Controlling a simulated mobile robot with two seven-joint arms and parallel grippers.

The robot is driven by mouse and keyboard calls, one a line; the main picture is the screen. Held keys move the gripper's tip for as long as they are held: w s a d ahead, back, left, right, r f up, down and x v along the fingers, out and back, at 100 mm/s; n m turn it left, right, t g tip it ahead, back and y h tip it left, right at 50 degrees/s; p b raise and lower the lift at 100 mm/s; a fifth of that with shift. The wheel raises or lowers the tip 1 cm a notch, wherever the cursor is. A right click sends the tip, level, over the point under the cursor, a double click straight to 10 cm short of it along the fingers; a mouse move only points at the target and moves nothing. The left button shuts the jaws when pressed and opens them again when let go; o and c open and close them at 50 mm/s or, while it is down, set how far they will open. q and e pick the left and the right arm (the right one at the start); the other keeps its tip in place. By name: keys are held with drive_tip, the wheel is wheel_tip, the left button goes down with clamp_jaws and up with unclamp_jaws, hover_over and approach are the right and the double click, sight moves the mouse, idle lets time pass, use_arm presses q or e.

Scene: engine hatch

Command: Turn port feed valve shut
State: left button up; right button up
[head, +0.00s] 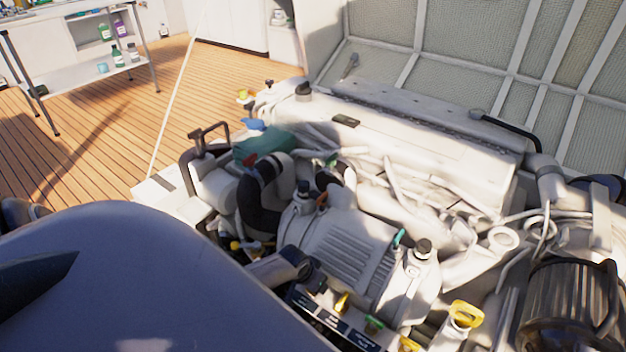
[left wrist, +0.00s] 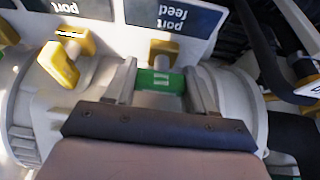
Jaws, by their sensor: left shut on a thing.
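In the left wrist view a dark label (left wrist: 175,14) reads "port feed", upside down. I cannot tell how the green piece joins the yellow handle. In the head view my left gripper (head: 313,281) is low in the middle, beside the label row, its fingertips hard to make out. My right gripper is not in view.
Another yellow handle (left wrist: 60,65) stands left of the held piece, under a second "port" label (left wrist: 70,8). In the head view, yellow (head: 342,302) and green (head: 373,323) handles line the label strip. Engine pipes and hoses (head: 262,195) crowd around. Open wooden deck (head: 130,130) lies behind left.

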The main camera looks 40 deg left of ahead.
use_arm(q)
drive_tip(key=shift+s+f, duration=0.15)
drive_tip(key=o, duration=0.7)
drive_tip(key=shift+d, duration=0.1)
drive_tip(key=shift+o, duration=0.2)
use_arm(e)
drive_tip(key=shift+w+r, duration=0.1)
use_arm(q)
drive_tip(key=shift+r, duration=0.35)
drive_tip(key=p+v, duration=0.4)
drive_tip(key=v, duration=0.1)
drive_tip(key=shift+r, duration=0.1)
drive_tip(key=shift+s+r+p, duration=0.35)
drive_tip(key=shift+r+p, duration=0.2)
drive_tip(key=shift+r, duration=0.05)
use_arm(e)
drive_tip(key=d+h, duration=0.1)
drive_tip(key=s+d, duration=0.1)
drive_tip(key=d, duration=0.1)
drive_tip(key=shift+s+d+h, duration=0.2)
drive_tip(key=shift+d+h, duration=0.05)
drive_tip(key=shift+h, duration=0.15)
